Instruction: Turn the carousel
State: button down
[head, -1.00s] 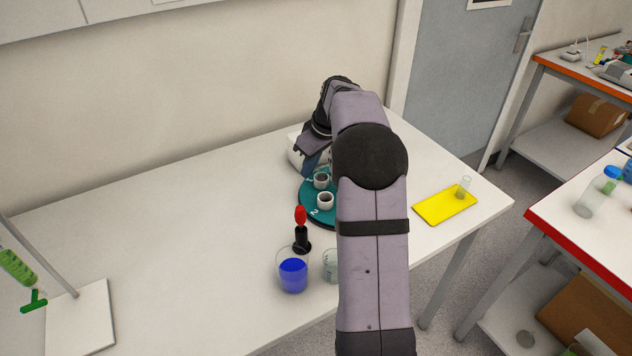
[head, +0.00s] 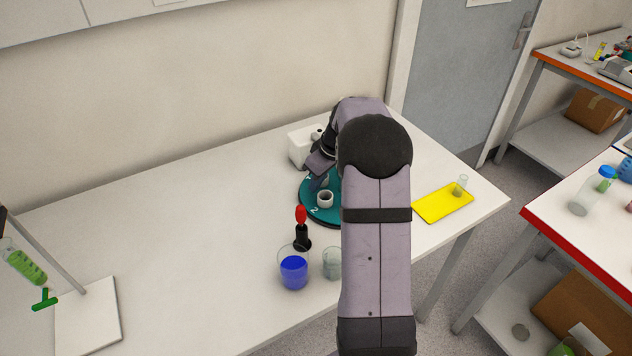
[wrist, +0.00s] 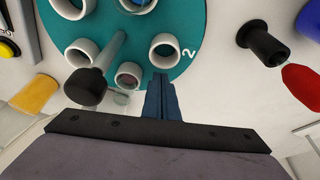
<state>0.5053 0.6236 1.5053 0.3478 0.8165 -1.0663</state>
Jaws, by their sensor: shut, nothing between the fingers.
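The teal round carousel (head: 310,213) stands on the white table, partly hidden by my arm in the head view. In the wrist view the carousel (wrist: 189,63) fills the top, with several white cups (wrist: 165,46) in a ring and a white "2" near its right edge. A grey post with a black knob (wrist: 86,86) rises from the carousel, left of my fingers. My gripper (wrist: 161,78) is shut and empty, its blue fingertips over the disc's near edge beside the cups. I cannot tell whether they touch it. In the head view the fingertips are hard to make out.
A red-topped black item (head: 302,232), a beaker of blue liquid (head: 293,272) and a clear beaker (head: 332,262) stand in front of the carousel. A white box (head: 301,148) is behind it. A yellow tray (head: 443,205) with a glass vial lies right. The table's left-middle is clear.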

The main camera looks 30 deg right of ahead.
jog(key=shift+s+f, duration=0.1)
jog(key=shift+s+b, duration=0.3)
jog(key=shift+b, duration=0.2)
jog(key=shift+s+d, duration=0.1)
jog(key=shift+s, duration=0.35)
jog(key=shift+w, duration=0.1)
jog(key=shift+w+a, duration=0.25)
jog(key=shift+w, duration=0.1)
jog(key=w+a, duration=0.1)
jog(key=w+a+p, duration=0.1)
jog(key=shift+w, duration=0.4)
jog(key=d+b+v, duration=0.1)
jog(key=b+v, duration=0.1)
jog(key=v, duration=0.8)
